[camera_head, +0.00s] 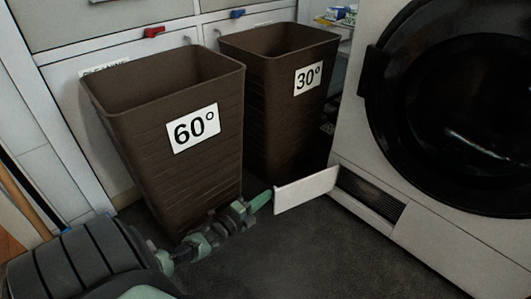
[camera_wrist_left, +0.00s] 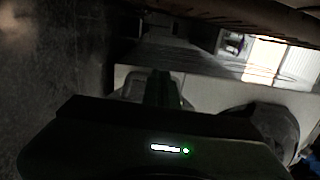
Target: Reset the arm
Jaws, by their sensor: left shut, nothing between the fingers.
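My left arm comes in low from the left in the head view. Its green-tipped left gripper (camera_head: 262,200) is shut and empty, low over the dark floor. Its tip is close to the left end of a small white panel (camera_head: 306,190); I cannot tell whether they touch. The panel stands out at the foot of the white front-loading machine (camera_head: 362,130), beside a dark slatted opening (camera_head: 370,195). In the left wrist view, the closed fingers (camera_wrist_left: 163,88) are seen against a pale panel (camera_wrist_left: 225,88). My right gripper is not in view.
Two tall brown bins, marked 60° (camera_head: 190,165) and 30° (camera_head: 290,110), stand just behind my left forearm. White drawers with a red handle (camera_head: 154,32) and a blue handle (camera_head: 237,14) are behind them. Dark floor (camera_head: 320,255) is clear at the front.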

